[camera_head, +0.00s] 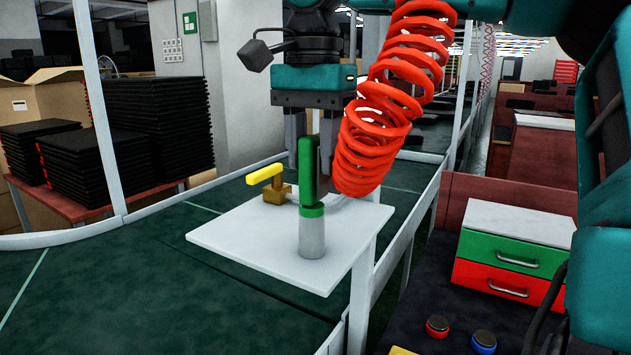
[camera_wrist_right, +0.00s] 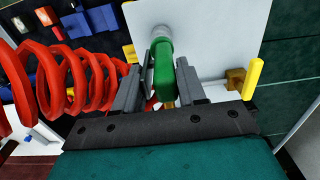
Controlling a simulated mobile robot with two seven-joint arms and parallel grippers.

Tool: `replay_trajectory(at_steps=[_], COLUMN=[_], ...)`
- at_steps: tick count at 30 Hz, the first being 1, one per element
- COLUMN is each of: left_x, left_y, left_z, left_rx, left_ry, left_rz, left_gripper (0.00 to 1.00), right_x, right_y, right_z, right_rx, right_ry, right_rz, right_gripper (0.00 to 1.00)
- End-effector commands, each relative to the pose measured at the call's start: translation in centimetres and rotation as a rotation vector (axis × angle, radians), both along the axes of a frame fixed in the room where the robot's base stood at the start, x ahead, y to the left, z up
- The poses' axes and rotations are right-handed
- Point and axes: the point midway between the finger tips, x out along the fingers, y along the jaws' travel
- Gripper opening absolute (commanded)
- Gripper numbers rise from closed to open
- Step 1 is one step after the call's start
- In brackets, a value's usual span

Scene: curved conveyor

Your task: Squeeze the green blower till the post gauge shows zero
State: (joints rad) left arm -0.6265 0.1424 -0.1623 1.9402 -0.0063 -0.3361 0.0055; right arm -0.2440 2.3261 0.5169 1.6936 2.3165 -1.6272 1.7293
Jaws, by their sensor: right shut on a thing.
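The green blower (camera_head: 308,168) stands upright above a grey, green-ringed cylinder (camera_head: 312,238) on a white board (camera_head: 255,248). My right gripper (camera_head: 309,150) comes down from above, with its fingers on either side of the blower. In the right wrist view the blower (camera_wrist_right: 164,70) sits between the two fingers of my right gripper (camera_wrist_right: 161,88), which is shut on it. A red coiled hose (camera_head: 385,110) hangs close beside the gripper and hides part of it. I cannot make out a gauge face or reading. My left gripper is not in view.
A brass valve with a yellow handle (camera_head: 265,174) stands on the board behind the blower. The green conveyor (camera_head: 150,290) runs under and left of the board. A drawer box (camera_head: 513,222) with green and red drawers is at right, near red and blue buttons.

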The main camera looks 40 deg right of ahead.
Motion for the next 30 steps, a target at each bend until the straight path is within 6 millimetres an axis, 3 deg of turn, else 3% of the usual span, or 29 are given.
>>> replay_trajectory(at_steps=[30], left_x=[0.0], left_y=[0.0], left_z=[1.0], left_rx=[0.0], left_ry=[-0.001], left_rz=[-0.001], left_gripper=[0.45], right_x=[0.0], right_y=[0.0], right_z=[5.3], right_rx=[0.0], right_ry=[-0.002], right_rz=[-0.001], right_gripper=[0.25])
